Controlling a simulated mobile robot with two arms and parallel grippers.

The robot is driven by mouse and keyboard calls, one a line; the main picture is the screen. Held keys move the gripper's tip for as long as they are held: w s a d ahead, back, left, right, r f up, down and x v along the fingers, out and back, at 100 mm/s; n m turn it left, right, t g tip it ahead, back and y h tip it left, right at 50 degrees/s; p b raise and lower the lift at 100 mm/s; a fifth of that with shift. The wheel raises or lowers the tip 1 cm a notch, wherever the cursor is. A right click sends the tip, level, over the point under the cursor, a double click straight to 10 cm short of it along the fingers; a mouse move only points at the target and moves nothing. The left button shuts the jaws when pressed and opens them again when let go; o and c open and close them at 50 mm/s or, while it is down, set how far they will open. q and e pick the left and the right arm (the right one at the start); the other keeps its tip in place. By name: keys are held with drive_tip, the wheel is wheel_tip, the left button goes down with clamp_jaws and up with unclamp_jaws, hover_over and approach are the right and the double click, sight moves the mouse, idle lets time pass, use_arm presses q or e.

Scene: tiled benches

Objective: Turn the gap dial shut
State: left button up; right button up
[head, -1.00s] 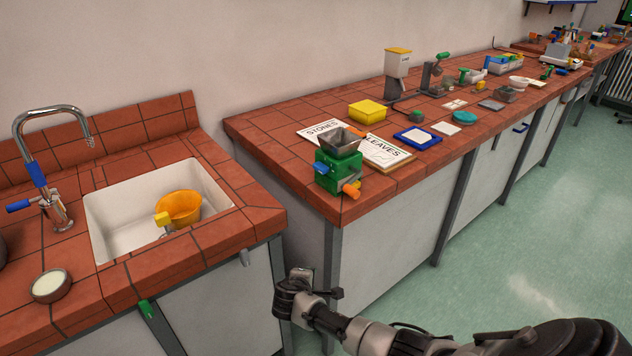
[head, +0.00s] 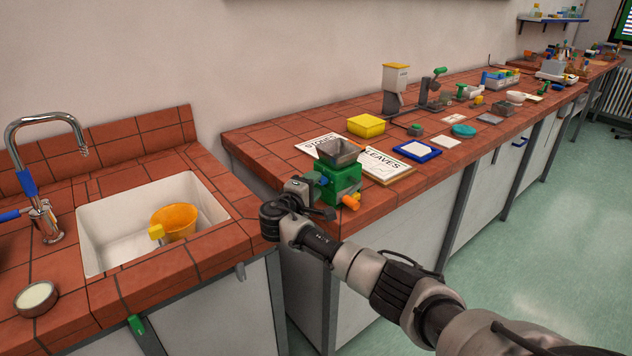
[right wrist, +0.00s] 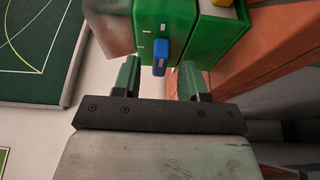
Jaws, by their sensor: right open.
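A green mill (head: 343,184) with a grey metal hopper (head: 340,152) stands at the near left corner of the long bench. A blue dial (head: 323,181) sits on its left side, partly hidden by my right gripper (head: 306,187) in the head view. In the right wrist view the blue dial (right wrist: 161,57) is a narrow bar on the green face, with short white marks around it. My right gripper (right wrist: 159,78) is open, its two green fingers on either side of the dial's line and just short of it. My left gripper is out of view.
An orange knob (head: 350,202) sticks out at the mill's front. A clipboard (head: 385,163) and a sheet lie behind the mill. A yellow box (head: 367,125) and a blue-rimmed tray (head: 416,151) stand beyond.

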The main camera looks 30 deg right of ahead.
drive_tip(key=shift+x, duration=0.9)
drive_tip(key=shift+c, duration=0.3)
clamp_jaws()
